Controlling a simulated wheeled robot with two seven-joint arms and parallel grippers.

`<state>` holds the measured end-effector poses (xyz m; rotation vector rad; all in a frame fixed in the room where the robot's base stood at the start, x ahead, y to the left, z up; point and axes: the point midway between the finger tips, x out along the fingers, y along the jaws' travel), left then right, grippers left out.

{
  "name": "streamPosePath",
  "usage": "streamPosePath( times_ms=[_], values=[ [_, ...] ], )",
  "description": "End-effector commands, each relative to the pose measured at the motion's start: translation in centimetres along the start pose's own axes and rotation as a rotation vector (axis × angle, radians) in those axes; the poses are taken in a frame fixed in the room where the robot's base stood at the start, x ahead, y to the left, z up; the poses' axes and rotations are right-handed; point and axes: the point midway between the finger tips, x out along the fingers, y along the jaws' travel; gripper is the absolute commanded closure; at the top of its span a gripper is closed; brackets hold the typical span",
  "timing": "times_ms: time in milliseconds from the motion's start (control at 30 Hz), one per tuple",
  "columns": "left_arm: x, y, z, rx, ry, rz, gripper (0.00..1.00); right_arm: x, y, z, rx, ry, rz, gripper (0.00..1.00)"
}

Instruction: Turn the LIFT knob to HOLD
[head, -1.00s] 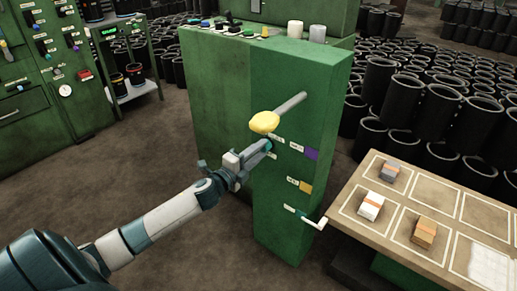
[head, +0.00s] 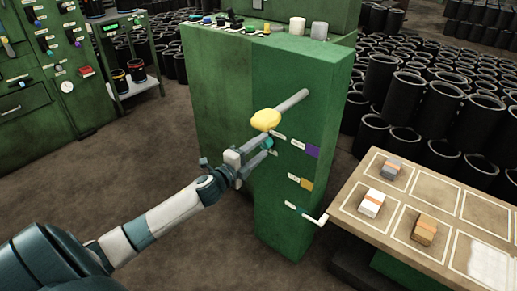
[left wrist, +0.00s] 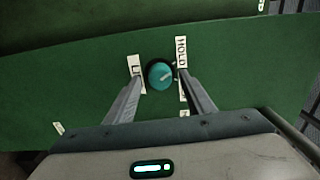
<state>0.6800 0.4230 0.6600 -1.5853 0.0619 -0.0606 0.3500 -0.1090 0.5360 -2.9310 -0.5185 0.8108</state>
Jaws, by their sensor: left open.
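The LIFT knob (left wrist: 160,75) is a round teal knob with a pale pointer line on a dark base. It sits on the green cabinet's face (head: 268,190) between a partly hidden label (left wrist: 136,68) and the HOLD label (left wrist: 181,52). In the left wrist view the pointer slants up to the right, toward the HOLD side. My left gripper (left wrist: 163,92) is open, with one finger on each side of the knob; I cannot tell whether they touch it. In the head view my left gripper (head: 266,147) is at the cabinet face, just below the yellow ball. My right gripper is out of view.
A yellow ball-ended lever (head: 266,120) sticks out above my left gripper. A table (head: 345,215) with small blocks stands at right.

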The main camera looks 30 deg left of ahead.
Motion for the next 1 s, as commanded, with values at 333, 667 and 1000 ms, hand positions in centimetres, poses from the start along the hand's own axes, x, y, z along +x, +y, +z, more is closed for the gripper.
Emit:
streamPosePath(
  times_ms=[333,667,1000],
  values=[
    [-1.4,0.1,0.0,0.0,0.0,0.001,0.51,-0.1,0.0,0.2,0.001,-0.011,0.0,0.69],
    [-5.7,0.1,0.0,0.0,0.0,0.003,0.51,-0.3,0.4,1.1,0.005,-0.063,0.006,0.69],
    [-10.9,0.1,0.0,-0.002,-0.001,0.003,0.51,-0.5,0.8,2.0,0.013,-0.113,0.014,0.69]
  ],
)
